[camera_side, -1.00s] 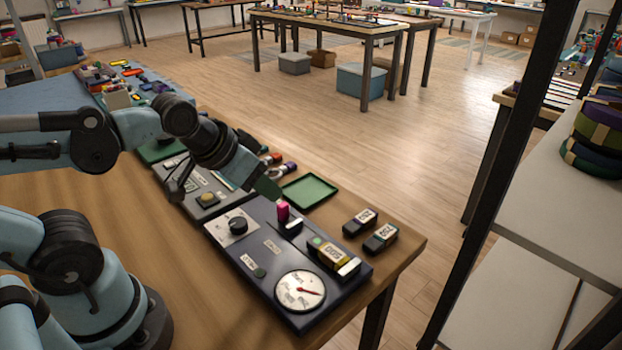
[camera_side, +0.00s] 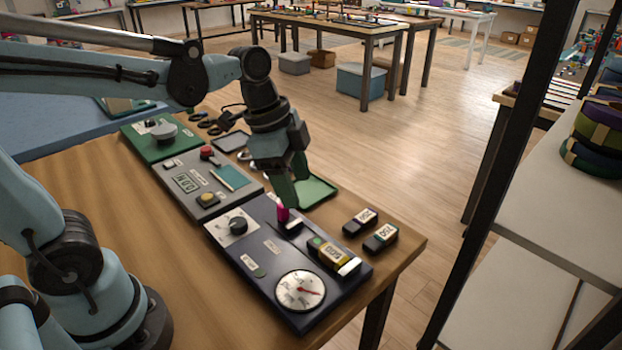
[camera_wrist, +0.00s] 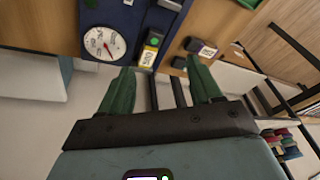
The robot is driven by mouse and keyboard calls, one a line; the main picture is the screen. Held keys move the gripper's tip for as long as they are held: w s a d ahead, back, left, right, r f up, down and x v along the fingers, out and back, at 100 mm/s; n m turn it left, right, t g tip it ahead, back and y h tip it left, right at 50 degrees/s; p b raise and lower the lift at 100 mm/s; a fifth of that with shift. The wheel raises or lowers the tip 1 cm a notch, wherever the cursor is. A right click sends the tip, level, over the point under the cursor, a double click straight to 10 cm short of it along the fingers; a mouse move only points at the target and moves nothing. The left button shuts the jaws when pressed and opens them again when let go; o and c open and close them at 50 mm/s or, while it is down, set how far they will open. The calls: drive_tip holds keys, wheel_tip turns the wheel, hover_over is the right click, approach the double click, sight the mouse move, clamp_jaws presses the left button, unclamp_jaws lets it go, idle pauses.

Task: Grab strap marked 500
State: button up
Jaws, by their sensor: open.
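The strap marked 500 (camera_side: 333,255) is a black block with a yellow label and a green end, lying on the dark blue panel (camera_side: 243,282). The strap also shows in the wrist view (camera_wrist: 149,52), beyond and between my fingers. My gripper (camera_side: 292,203) points down behind and left of the strap in the side view, near the pink knob (camera_side: 283,214) and clear of the strap. In the wrist view my gripper (camera_wrist: 161,82) has its two green fingers wide apart with nothing between them.
Two black blocks with white labels (camera_side: 359,222) (camera_side: 381,237) lie on the wood right of the panel. A round dial (camera_side: 300,290) sits at the panel's front. The table's right edge is close.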

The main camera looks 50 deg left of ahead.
sight(327, 248)
drive_tip(key=shift+w+d+f+m+g+h, duration=0.15)
drive_tip(key=shift+w+d+f+m+g, duration=0.25)
drive_tip(key=shift+d+f+m, duration=1.15)
drive_tip(key=shift+w+d+f+m+g+h, duration=0.2)
drive_tip(key=shift+w+d+f+m+g, duration=0.3)
drive_tip(key=shift+f, duration=1.95)
drive_tip(key=shift+w+d+f+m+g+h, duration=0.15)
drive_tip(key=shift+w+d+f+m+g, duration=0.15)
drive_tip(key=shift+d+f+m, duration=1.25)
drive_tip(key=shift+a+f+n, duration=0.4)
drive_tip(key=shift+a+f, duration=0.2)
drive_tip(key=shift+a, duration=0.05)
drive_tip(key=c, duration=1.2)
